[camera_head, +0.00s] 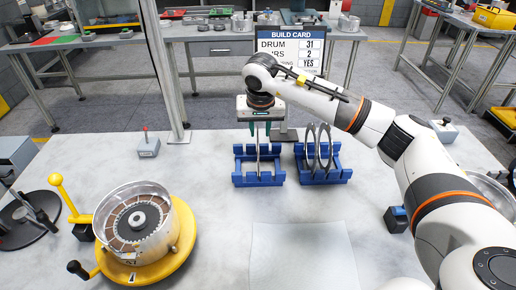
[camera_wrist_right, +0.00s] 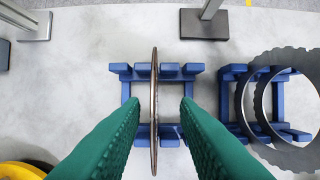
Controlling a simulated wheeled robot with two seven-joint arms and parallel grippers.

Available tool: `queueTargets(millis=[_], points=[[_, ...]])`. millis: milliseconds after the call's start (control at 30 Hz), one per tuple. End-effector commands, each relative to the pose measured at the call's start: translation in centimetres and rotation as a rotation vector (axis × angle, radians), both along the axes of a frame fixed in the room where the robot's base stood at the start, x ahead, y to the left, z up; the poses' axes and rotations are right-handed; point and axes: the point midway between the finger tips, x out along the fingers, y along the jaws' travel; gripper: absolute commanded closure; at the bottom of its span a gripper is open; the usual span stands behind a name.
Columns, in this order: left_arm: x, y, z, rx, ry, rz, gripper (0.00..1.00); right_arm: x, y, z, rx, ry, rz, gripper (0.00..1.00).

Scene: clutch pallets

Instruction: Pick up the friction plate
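The friction plate (camera_wrist_right: 154,112), a thin brownish disc seen nearly edge-on, stands upright in the left blue rack (camera_wrist_right: 175,72). In the head view it shows as a thin upright ring (camera_head: 258,158) below my right gripper. My right gripper (camera_wrist_right: 156,108) has green ribbed fingers, one on each side of the plate, with a visible gap to it on both sides. It is open and points down over the rack (camera_head: 237,178). Part of it is hidden by its wrist in the head view. My left gripper is not in view.
A second blue rack (camera_head: 335,178) to the right holds upright grey steel plates (camera_head: 312,148). A drum (camera_head: 135,255) on a yellow turntable stands front left. A build card (camera_head: 290,47) stands behind, reading drum 31. A pale mat (camera_head: 303,258) lies bare in front.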

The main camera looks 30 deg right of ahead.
Motion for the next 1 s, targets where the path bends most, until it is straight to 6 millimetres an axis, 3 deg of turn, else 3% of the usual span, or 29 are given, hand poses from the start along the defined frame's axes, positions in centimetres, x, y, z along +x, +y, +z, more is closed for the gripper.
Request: queueTargets(millis=[167,300,567,767,1000], points=[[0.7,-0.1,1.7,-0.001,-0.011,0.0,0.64,0.3,0.5,-2.5,0.001,0.007,0.001,0.72],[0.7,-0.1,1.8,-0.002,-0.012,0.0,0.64,0.7,0.2,-4.2,0.002,0.003,-0.001,0.72],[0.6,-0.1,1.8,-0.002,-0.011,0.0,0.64,0.9,0.2,-4.6,0.0,0.001,0.0,0.72],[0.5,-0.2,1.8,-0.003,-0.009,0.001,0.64,0.9,0.2,-4.6,0.0,0.001,0.0,1.0],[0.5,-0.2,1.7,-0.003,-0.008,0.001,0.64,0.9,0.2,-4.5,0.001,0.0,0.0,1.0]])
